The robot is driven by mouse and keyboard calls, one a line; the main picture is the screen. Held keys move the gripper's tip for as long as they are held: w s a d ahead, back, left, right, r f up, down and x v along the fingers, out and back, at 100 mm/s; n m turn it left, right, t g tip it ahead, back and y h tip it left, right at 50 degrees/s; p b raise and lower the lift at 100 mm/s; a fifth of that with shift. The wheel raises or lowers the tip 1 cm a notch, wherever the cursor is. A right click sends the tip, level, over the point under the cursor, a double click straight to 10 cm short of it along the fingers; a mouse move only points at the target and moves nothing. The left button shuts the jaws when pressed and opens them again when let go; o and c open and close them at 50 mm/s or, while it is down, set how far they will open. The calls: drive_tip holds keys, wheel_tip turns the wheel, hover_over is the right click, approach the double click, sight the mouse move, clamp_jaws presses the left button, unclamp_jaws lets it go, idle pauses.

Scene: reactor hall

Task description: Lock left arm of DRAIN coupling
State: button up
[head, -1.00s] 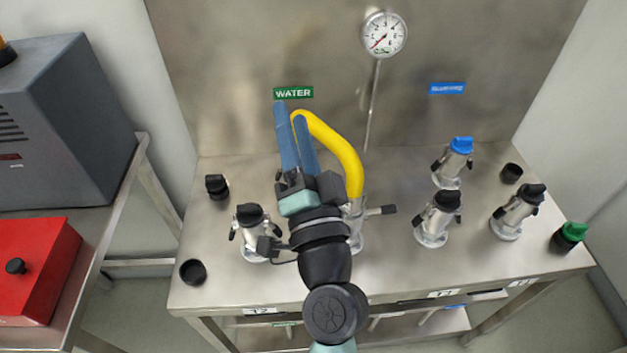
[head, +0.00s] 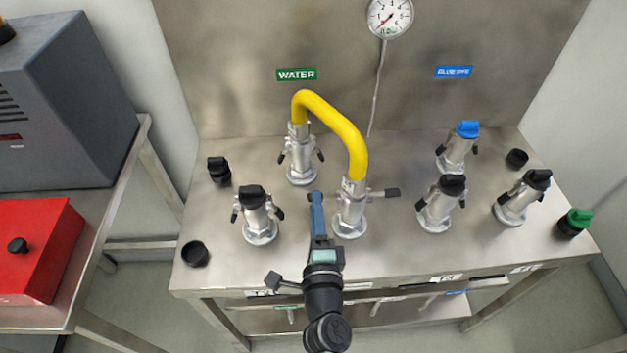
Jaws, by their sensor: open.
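A yellow hose (head: 335,118) arches from the silver coupling (head: 301,160) below the WATER label down to a front silver coupling (head: 350,210). No DRAIN label is readable, but this front hose coupling seems to be the one meant. Its right lever arm (head: 385,193) sticks straight out sideways with a black grip. Its left arm is not clear; my gripper covers that side. My gripper (head: 316,198) is low, just left of the front coupling, its blue fingers pointing away from me. The fingers are seen nearly edge-on, open. Contact with the left arm cannot be told.
A capped coupling (head: 257,215) stands to the left of my gripper. More capped couplings, one with a blue cap (head: 467,130), stand on the right. Loose caps (head: 195,253) lie on the steel bench. A gauge (head: 390,17) hangs behind.

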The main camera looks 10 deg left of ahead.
drive_tip(key=x, duration=0.6)
drive_tip(key=shift+w, duration=0.2)
clamp_jaws()
